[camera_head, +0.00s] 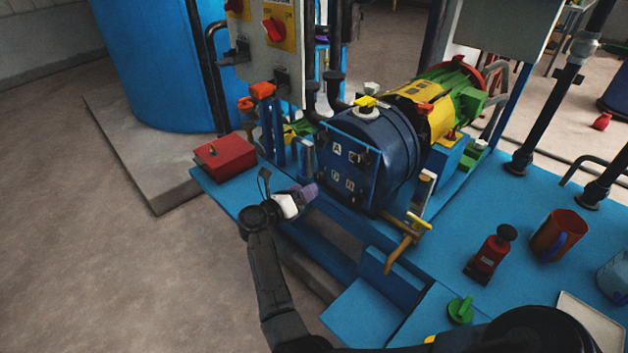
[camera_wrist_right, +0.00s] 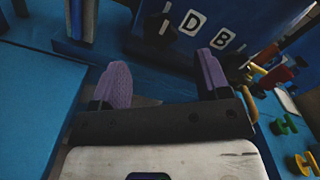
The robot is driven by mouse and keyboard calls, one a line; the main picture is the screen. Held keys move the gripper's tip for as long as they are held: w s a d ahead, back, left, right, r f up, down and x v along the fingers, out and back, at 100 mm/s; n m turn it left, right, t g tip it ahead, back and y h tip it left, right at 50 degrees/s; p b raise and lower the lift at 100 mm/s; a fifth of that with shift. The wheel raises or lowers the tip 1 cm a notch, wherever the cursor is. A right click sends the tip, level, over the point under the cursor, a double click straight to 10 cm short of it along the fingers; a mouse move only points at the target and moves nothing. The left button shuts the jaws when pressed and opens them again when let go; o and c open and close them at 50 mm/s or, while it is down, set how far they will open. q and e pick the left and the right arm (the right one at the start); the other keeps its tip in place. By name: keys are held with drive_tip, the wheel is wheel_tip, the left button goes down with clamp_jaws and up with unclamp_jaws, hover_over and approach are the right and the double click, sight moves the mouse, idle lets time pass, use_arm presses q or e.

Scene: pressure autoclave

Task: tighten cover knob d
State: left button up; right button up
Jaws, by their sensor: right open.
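The blue square cover (camera_head: 345,166) closes the front of the dark blue vessel (camera_head: 390,140). It bears white labels A, D, B and one hard to read, with dark knobs near its corners. In the right wrist view the D label (camera_wrist_right: 192,22) sits at the top, with a dark knob (camera_wrist_right: 160,28) just left of it, likely knob d. My right gripper (camera_head: 308,191) is in front of the cover's lower left. Its two purple fingers (camera_wrist_right: 163,78) are apart with nothing between them. The knob lies beyond the gap between the fingertips, not touched. My left gripper is out of view.
A red box (camera_head: 225,157) sits on the blue bench left of the cover. A yellow-handled valve (camera_head: 408,238) stands to the lower right. Open floor lies to the left.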

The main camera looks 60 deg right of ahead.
drive_tip(key=p+v, duration=0.2)
drive_tip(key=v, duration=0.6)
idle(0.4)
